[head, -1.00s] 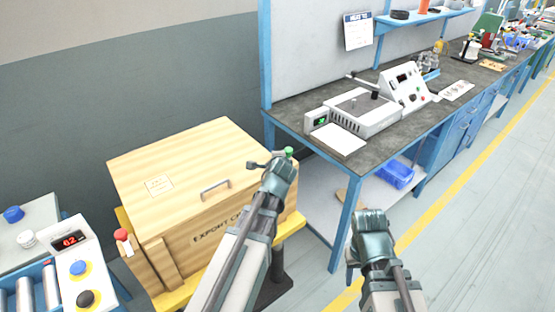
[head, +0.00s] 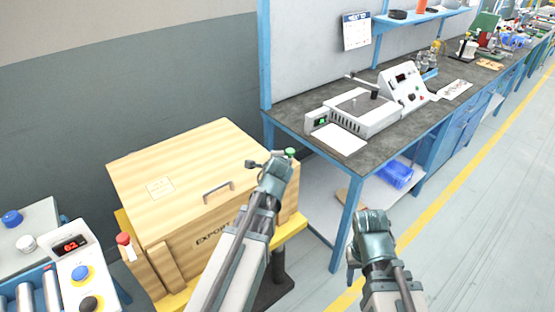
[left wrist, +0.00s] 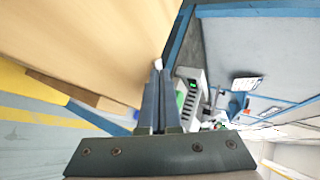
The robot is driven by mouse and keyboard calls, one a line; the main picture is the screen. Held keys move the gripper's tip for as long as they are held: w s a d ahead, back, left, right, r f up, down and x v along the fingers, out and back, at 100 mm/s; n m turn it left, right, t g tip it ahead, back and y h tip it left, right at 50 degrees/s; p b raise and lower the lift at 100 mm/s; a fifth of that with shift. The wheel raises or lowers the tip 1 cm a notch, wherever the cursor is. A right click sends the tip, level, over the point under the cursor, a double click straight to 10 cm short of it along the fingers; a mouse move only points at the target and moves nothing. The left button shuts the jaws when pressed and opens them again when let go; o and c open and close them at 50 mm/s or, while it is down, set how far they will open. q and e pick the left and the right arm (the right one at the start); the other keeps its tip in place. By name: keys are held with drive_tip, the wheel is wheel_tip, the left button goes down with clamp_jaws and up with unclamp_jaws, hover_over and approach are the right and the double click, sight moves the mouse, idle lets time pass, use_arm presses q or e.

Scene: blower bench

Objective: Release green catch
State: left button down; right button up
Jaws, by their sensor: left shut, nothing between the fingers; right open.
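The green catch (head: 291,153) is a small green knob at the right end of the wooden export crate (head: 160,150). My left gripper (head: 268,163) is over that end of the crate, close beside the catch, and hides the part below the knob. In the left wrist view the left fingers (left wrist: 157,90) are shut together with nothing between them. My right gripper (head: 371,222) is open and empty, apart from the crate.
A red-topped catch (head: 123,239) is at the crate's left end. The crate's lid is down, with a grey handle (head: 218,191). A control box with buttons (head: 82,270) stands at lower left. A workbench (head: 290,105) with instruments is on the right. The floor beyond my right gripper is clear.

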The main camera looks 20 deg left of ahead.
use_arm(q)
drive_tip(key=shift+w+a, duration=0.35)
drive_tip(key=shift+a, duration=0.1)
use_arm(e)
drive_tip(key=shift+a, duration=0.25)
idle(0.3)
use_arm(q)
drive_tip(key=shift+w+a, duration=0.55)
drive_tip(key=shift+w, duration=0.35)
idle(0.6)
drive_tip(key=shift+d, duration=0.1)
drive_tip(key=shift+w+d, duration=0.25)
drive_tip(key=shift+d, duration=0.4)
idle(0.3)
